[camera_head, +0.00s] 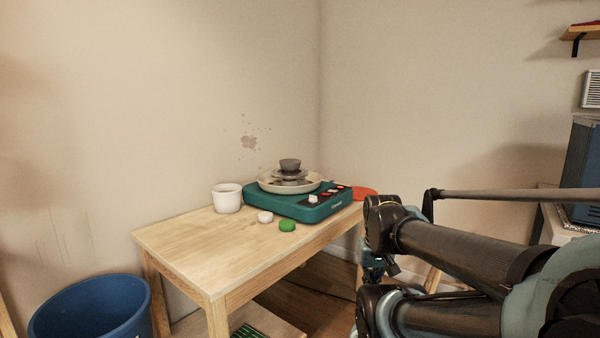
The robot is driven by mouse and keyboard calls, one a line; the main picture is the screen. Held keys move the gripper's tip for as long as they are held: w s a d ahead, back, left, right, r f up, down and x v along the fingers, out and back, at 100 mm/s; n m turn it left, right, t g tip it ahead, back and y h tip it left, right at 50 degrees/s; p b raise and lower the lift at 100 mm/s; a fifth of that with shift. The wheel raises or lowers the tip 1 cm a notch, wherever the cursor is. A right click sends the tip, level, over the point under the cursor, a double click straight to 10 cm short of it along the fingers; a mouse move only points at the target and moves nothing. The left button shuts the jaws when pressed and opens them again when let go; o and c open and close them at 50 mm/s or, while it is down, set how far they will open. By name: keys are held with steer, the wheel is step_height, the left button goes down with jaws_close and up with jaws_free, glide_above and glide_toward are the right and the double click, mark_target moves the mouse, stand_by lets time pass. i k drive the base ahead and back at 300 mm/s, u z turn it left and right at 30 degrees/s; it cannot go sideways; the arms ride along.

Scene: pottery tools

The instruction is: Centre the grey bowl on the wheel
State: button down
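The grey bowl (290,165) is small and dark and sits upright on the raised round head of the wheel. The teal pottery wheel (318,208) stands on the wooden table, with a pale splash pan (268,187) around its head. The bowl looks near the middle of the wheel head, but I cannot tell its exact offset from here. My arm comes in from the right, in front of the table's right end and apart from the bowl. My gripper's fingers cannot be made out in this view.
A white cup (227,199), a white piece (265,217), a green piece (287,225) and an orange disc (364,193) surround the wheel. The wooden table's (180,244) left part is clear. A blue bin (92,308) stands on the floor at left.

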mark_target(289, 165)
steer(key=z, duration=0.1)
steer(key=i, duration=1)
steer(key=u, duration=0.1)
